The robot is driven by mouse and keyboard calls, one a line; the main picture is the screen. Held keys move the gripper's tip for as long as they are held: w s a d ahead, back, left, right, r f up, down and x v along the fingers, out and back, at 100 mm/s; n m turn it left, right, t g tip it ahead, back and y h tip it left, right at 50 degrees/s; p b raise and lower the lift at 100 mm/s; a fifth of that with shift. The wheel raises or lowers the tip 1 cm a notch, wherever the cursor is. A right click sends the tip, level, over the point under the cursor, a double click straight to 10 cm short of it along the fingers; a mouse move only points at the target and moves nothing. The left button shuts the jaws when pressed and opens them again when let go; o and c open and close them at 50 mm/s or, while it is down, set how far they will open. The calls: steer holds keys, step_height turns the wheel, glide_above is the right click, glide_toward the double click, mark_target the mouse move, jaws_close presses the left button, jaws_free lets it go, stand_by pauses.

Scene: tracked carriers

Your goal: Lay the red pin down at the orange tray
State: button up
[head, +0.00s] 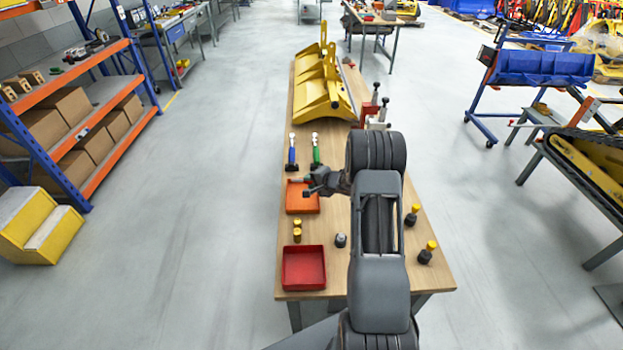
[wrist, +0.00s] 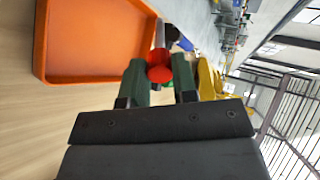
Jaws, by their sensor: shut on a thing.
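The red pin (wrist: 159,68) is between the fingers of my gripper (wrist: 160,84) in the wrist view, which is shut on it. Its round red head faces the camera, and the fingers hide part of it. The orange tray (wrist: 95,78) is empty where it shows, to the left of the gripper in the wrist view. In the head view my gripper (head: 309,186) is over the right side of the orange tray (head: 299,207). I cannot make out the pin clearly there.
A red tray (head: 304,269) and yellow pieces (head: 297,231) are nearer on the bench (head: 330,274). Yellow-topped black knobs (head: 427,253) stand at right.

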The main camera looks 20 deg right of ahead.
steer(key=shift+f+b, duration=1.1)
steer(key=shift+f, duration=1.5)
steer(key=shift+f, duration=0.1)
steer(key=o, duration=1)
steer(key=shift+s, duration=0.1)
steer(key=v, duration=1.3)
steer(key=shift+s+d+r+b, duration=0.1)
steer(key=shift+s+r+b, duration=0.15)
steer(key=shift+b, duration=0.1)
steer(key=shift+f, duration=0.1)
